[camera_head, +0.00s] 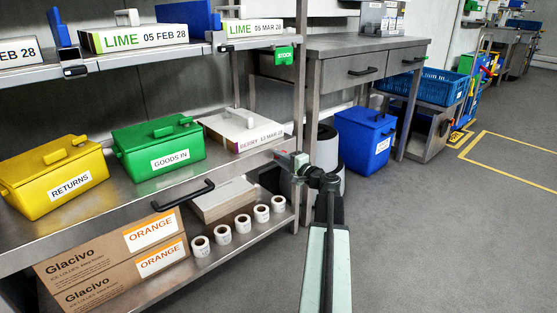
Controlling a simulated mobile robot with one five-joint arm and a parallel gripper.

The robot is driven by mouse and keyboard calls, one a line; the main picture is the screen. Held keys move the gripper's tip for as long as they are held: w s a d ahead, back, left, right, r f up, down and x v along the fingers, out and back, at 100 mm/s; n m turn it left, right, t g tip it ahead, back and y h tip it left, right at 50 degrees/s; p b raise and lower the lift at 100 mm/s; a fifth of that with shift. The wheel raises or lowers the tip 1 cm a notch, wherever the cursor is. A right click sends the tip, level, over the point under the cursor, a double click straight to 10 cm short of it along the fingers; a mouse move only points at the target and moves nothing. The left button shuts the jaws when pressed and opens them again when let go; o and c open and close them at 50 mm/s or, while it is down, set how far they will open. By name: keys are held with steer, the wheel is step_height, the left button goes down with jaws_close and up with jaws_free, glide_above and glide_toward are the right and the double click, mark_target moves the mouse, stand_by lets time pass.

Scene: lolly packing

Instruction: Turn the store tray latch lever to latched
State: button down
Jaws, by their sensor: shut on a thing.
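The store tray appears to be the grey metal shelf (120,207) with a black bar handle (183,194) on its front edge. My gripper (293,162) is at the right end of this edge, at the end of my outstretched arm. It is shut on a small part there, which appears to be the latch lever (281,153), with a little red showing. The jaws and wrist hide most of the lever, so I cannot tell its angle.
On the shelf stand a yellow RETURNS bin (55,175), a green GOODS IN bin (158,147) and a BERRY box (240,130). Below are ORANGE cartons (90,265) and several white rolls (222,234). A blue bin (364,138) stands behind. Floor at right is clear.

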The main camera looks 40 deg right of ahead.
steer(key=shift+w+a, duration=0.1)
stand_by(0.3)
steer(key=c, duration=1.4)
jaws_free()
steer(key=shift+o, duration=0.2)
steer(key=s, duration=0.7)
steer(key=shift+s+a, duration=0.25)
steer(key=shift+s, duration=0.15)
